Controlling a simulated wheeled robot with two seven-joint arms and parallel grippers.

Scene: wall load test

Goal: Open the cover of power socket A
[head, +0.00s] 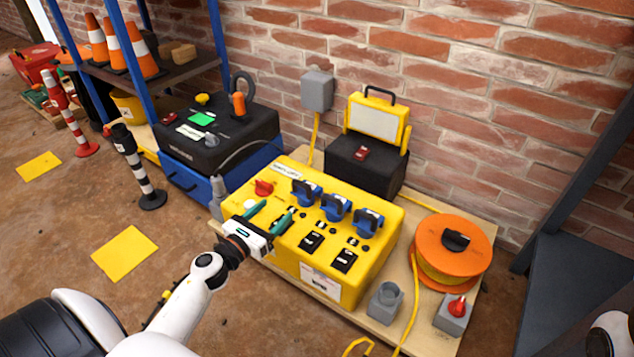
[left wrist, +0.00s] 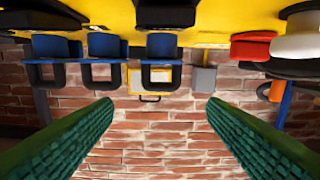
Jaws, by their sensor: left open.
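A yellow power box (head: 330,270) carries three blue sockets with dark covers in a row: a left one (head: 305,192), a middle one (head: 337,207) and a right one (head: 368,221). Their covers look closed. I cannot read which is socket A. My left gripper (head: 277,210) is open and empty, its green fingers over the box's left part, in front of the left socket. My right gripper is out of sight.
A red rotary switch (head: 264,188) and black switches (head: 312,241) are on the box top near the gripper. An orange cable reel (head: 452,250) stands right of the box, a black case (head: 365,165) behind it. A brick wall (head: 450,80) closes the back.

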